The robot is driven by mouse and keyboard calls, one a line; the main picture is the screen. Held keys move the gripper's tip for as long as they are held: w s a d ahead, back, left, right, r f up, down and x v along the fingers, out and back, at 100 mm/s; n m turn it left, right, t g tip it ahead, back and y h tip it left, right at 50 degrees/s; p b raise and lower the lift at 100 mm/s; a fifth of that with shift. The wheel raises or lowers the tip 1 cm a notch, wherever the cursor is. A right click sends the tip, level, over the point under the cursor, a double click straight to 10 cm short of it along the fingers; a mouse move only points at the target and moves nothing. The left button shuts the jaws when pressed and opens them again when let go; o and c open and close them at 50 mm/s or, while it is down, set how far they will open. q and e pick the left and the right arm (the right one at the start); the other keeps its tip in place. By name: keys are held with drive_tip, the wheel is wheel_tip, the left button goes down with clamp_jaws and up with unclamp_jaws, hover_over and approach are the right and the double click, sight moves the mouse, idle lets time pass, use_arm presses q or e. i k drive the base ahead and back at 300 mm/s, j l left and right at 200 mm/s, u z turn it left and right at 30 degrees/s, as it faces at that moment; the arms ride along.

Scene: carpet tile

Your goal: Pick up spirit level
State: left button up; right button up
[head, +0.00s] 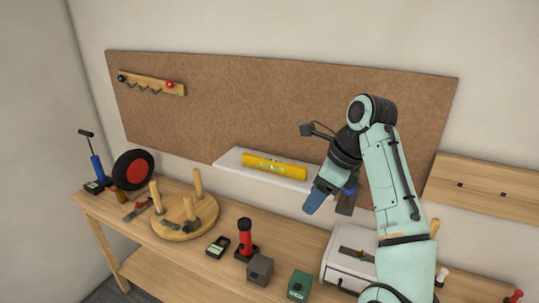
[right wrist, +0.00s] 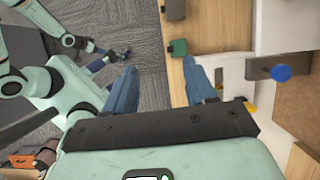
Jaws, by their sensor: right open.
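The yellow spirit level (head: 275,167) with a green vial lies lengthwise on a white wall shelf (head: 226,160). My right gripper (head: 318,198) is to the right of the level, apart from it, with a blue finger pointing down. In the right wrist view its two blue fingers (right wrist: 160,72) are spread, with nothing between them. A small yellow patch (right wrist: 251,106) beyond the right finger there looks like part of the level. My left gripper (right wrist: 106,60) appears small at the upper left of that view; its opening is unclear.
A dark piece with a blue knob (right wrist: 281,73) is close by the right gripper.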

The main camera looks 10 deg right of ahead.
sight(295, 172)
drive_tip(key=i, duration=1.05)
